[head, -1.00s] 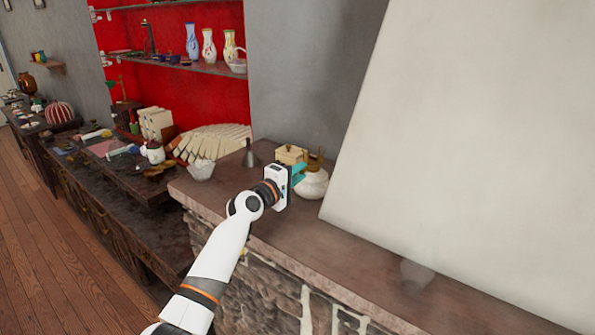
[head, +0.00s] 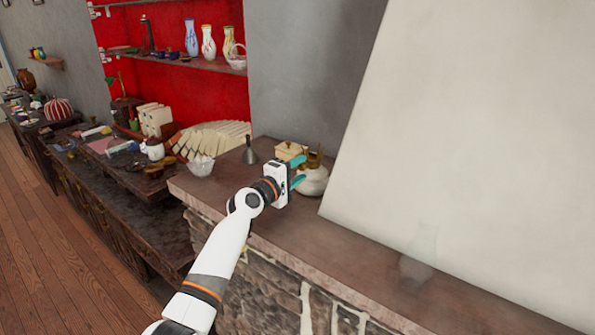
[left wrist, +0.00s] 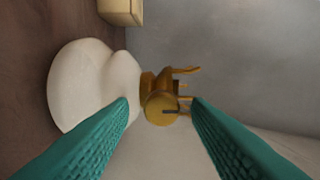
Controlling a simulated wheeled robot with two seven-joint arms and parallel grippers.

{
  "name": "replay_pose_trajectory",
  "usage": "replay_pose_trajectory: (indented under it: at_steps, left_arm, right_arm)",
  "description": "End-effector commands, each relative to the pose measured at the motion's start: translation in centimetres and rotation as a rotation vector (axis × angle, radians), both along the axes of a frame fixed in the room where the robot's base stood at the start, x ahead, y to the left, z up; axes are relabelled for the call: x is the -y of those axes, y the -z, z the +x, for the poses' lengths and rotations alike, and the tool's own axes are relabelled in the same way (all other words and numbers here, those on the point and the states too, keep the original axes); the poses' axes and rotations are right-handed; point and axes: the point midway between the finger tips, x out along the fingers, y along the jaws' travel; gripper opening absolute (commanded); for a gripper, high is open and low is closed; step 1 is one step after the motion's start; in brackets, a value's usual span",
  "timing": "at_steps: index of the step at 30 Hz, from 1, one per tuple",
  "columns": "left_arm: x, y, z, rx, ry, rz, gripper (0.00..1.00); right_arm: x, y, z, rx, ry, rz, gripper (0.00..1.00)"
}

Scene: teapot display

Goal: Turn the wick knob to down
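An oil lamp with a round white body (head: 315,181) and a brass top (head: 315,160) stands on the stone-sided counter, just beyond my left gripper (head: 299,172). In the left wrist view its white body (left wrist: 88,82) lies sideways at left. A round brass wick knob (left wrist: 161,109) faces the camera, on the brass burner. My left gripper (left wrist: 160,100) is open. Its teal fingers are spread to either side of the knob in that view, with nothing between them held. Whether the fingertips reach the knob in depth, I cannot tell. My right gripper is out of view.
A pale box (head: 290,151), a dark bell (head: 249,153) and a glass bowl (head: 200,166) stand near the lamp on the counter (head: 330,240). A large white slanted panel (head: 470,140) rises close to the lamp's right. A faint translucent object (head: 416,270) is further right.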

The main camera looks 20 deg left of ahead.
Motion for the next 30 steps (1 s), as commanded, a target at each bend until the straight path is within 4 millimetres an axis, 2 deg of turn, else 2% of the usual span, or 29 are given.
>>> replay_pose_trajectory:
  at_steps: [5, 10, 24, 30]
  left_arm:
    - [-0.1, 0.0, -0.1, 0.001, 0.0, 0.001, 0.44]
    - [-0.6, 0.1, -1.4, 0.002, 0.0, 0.002, 0.44]
    - [-3.3, 0.3, -9.0, 0.001, -0.001, 0.002, 0.44]
    - [-4.0, 0.1, -10.9, 0.0, 0.0, 0.001, 0.44]
  right_arm:
    - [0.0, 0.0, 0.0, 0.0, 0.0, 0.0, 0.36]
    - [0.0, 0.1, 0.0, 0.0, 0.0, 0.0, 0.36]
    - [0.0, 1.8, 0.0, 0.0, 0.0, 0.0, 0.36]
    - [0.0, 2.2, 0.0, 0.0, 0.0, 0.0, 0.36]
